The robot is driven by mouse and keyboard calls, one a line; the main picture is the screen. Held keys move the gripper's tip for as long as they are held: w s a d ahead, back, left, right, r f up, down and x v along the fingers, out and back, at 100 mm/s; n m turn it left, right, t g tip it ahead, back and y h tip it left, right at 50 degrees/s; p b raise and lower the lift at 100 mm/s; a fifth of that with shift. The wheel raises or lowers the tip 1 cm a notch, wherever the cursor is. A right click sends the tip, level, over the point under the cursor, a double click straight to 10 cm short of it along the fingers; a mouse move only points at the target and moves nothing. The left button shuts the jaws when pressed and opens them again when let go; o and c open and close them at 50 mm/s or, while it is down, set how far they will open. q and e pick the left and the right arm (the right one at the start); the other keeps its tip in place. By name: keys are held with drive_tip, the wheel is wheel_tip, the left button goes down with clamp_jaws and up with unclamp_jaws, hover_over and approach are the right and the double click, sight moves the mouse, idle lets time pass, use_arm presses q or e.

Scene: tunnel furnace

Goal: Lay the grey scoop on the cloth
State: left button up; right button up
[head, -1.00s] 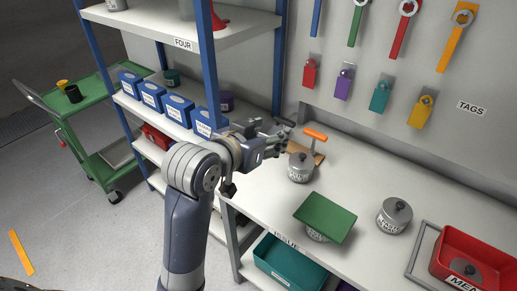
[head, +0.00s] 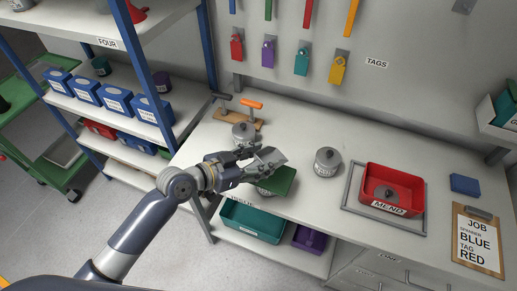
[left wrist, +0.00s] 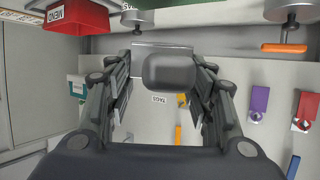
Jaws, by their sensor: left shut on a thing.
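The grey scoop (head: 268,158) is held in my left gripper (head: 247,165) above the workbench. In the left wrist view, the scoop (left wrist: 168,70) shows between the fingers of my left gripper (left wrist: 165,65), which are closed on it. The green cloth (head: 284,181) lies over the top of a grey pot on the bench, near its front edge. The scoop is at the cloth's upper left and partly overlaps it in the picture; I cannot tell whether they touch. My right gripper is not in view.
A lidded grey pot (head: 327,162) stands right of the cloth, another (head: 244,131) behind the gripper. A wooden rack (head: 236,119) holds handled tools at the back left. A red tray (head: 393,188) sits farther right. A blue-posted shelf (head: 136,62) stands left. Bench between pot and tray is clear.

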use_arm(q)
drive_tip(key=shift+f+b, duration=1.55)
drive_tip(key=shift+f, duration=0.4)
drive_tip(key=shift+f+b, duration=1.05)
drive_tip(key=shift+f, duration=0.1)
idle(0.4)
drive_tip(key=o, duration=1.2)
drive_tip(key=shift+o, duration=0.2)
drive_tip(key=o, duration=0.4)
drive_tip(key=shift+s, duration=0.1)
